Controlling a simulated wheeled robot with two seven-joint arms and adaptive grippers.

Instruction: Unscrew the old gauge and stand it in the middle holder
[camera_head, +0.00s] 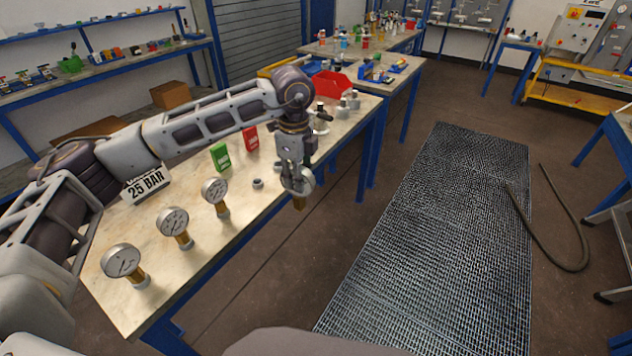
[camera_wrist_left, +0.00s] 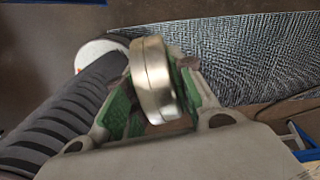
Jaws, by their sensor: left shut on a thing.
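My left gripper (camera_head: 295,182) is shut on a round gauge (camera_head: 304,184) with a brass stem pointing down. It holds the gauge off the table's right edge, over the floor. In the left wrist view the gauge (camera_wrist_left: 153,80) shows edge-on as a shiny metal case between the green-padded fingers (camera_wrist_left: 155,100). A small grey ring-like holder (camera_head: 258,183) on the table appears empty. Another small grey piece shows just left of the gripper, partly hidden by it. I cannot tell which is the middle holder. My right gripper is not in view.
Three more gauges stand upright along the table's front edge: near (camera_head: 122,261), middle (camera_head: 174,222) and far (camera_head: 215,191). A 25 BAR sign (camera_head: 146,186), a green card (camera_head: 220,156) and a red card (camera_head: 251,140) stand behind. A red bin (camera_head: 331,84) and metal fittings sit farther back.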

